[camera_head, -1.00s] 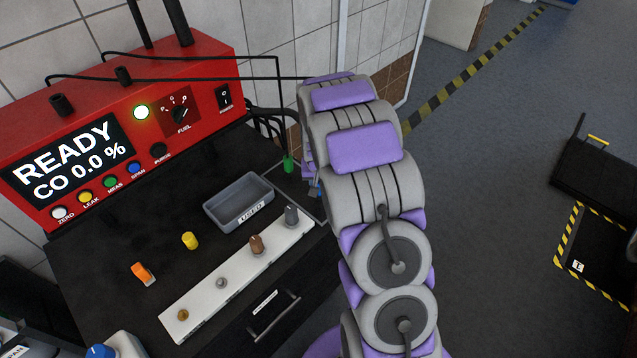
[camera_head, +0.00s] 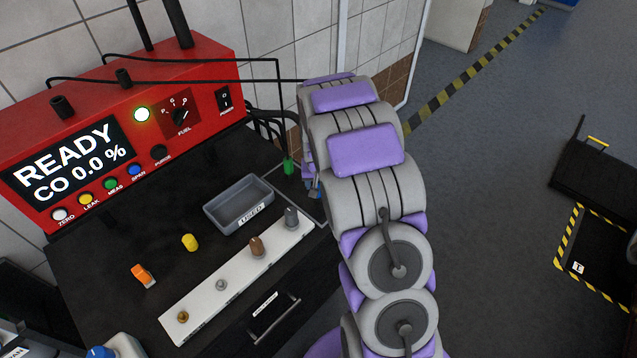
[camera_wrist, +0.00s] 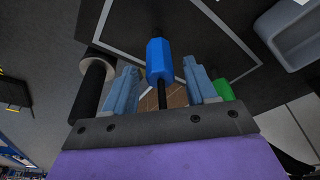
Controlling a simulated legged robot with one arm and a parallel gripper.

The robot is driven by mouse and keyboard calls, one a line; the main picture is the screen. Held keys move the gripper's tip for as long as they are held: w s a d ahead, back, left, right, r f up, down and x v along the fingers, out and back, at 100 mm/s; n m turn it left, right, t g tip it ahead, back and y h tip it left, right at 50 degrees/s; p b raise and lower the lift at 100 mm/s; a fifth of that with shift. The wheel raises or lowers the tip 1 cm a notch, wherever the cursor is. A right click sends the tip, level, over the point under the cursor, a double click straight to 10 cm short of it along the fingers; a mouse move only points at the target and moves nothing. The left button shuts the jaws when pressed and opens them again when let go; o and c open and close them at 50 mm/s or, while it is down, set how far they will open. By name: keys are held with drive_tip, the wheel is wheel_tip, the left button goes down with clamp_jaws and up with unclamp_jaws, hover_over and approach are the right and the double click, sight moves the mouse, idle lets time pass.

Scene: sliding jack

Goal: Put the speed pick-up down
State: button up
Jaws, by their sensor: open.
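The speed pick-up is probably the blue faceted body with a black stem (camera_wrist: 158,60) in the wrist view. It sits between the two fingers of my gripper (camera_wrist: 161,85), over or on a dark surface marked with a pale outline (camera_wrist: 185,12). The fingers are apart, with gaps on both sides of the blue body. I cannot tell whether it rests fully on the surface. In the head view my arm hides most of the gripper; only a small blue patch (camera_head: 318,190) shows beside it, and I cannot tell what that is.
A green piece (camera_wrist: 222,89) is close to the right finger; a black cylinder (camera_wrist: 92,88) is left of the fingers. The head view shows a grey tray (camera_head: 238,204), a white strip with several knobs (camera_head: 237,276) and a red analyser (camera_head: 190,65) with cables near my arm.

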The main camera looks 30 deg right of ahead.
drive_tip(key=p+v, duration=0.2)
drive_tip(key=v, duration=0.9)
drive_tip(key=s+a+r+n+g, duration=0.1)
drive_tip(key=s+a+r, duration=0.45)
drive_tip(key=s, duration=0.25)
drive_tip(key=s+a+r+n+g, duration=0.1)
drive_tip(key=s+a+r, duration=0.3)
drive_tip(key=s, duration=1)
drive_tip(key=s+a+r+n+g+y, duration=0.1)
drive_tip(key=s+a, duration=0.4)
drive_tip(key=s, duration=1)
wheel_tip(320, 180, up, 3)
drive_tip(key=shift+s+a+f+n+g, duration=0.2)
drive_tip(key=shift+n+g, duration=0.5)
drive_tip(key=shift+n, duration=0.3)
